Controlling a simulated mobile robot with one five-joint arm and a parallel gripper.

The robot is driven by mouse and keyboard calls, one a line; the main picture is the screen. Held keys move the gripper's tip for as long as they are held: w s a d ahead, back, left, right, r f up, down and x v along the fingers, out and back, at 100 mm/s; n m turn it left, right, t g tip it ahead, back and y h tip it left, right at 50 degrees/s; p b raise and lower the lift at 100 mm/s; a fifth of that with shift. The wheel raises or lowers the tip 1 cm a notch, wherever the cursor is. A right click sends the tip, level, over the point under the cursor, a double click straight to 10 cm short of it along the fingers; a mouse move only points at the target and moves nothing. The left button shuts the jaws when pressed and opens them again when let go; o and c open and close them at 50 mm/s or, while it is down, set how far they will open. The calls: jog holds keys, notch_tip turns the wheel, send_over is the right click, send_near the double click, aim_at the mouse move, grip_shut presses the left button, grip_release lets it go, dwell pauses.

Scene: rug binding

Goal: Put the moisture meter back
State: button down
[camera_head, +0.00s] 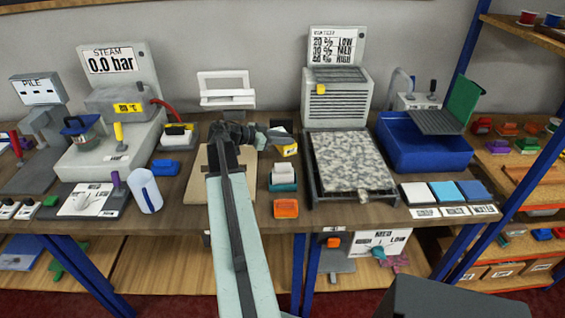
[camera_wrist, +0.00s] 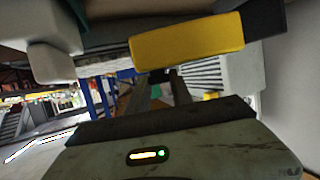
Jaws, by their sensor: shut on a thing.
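My gripper (camera_head: 276,137) reaches right over the bench, its jaws closed together. A yellow block (camera_head: 287,150) with a black part (camera_head: 281,126) behind it is right at the fingertips. It looks like the moisture meter, but I cannot be sure. In the wrist view the yellow block (camera_wrist: 187,45) lies across the top, close to the camera and by the fingertips (camera_wrist: 158,82). The jaws' grip on it is mostly hidden. The meter's resting place cannot be made out.
A teal block with a white top (camera_head: 284,177) and an orange block (camera_head: 286,208) stand just in front. A speckled slab in a dark tray (camera_head: 311,190) and a blue bin (camera_head: 420,150) are to the right. A white rack (camera_head: 227,98) stands behind; a steam machine (camera_head: 100,150) is left.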

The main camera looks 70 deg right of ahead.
aim_at(280, 150)
notch_tip(280, 150, down, 6)
jog(key=b, duration=0.4)
jog(key=shift+f+b, duration=0.25)
jog(key=shift+b, duration=0.15)
jog(key=shift+r, duration=0.25)
jog(key=shift+f, duration=0.2)
jog(key=c, duration=1.1)
grip_release()
jog(key=shift+c, duration=0.2)
jog(key=shift+r, duration=0.1)
jog(key=shift+a+r+p, duration=0.1)
jog(key=shift+r+p, duration=0.15)
jog(key=shift+p, duration=0.2)
jog(key=shift+p+v, duration=1.9)
jog(key=shift+v, duration=3.95)
jog(key=shift+f, duration=0.1)
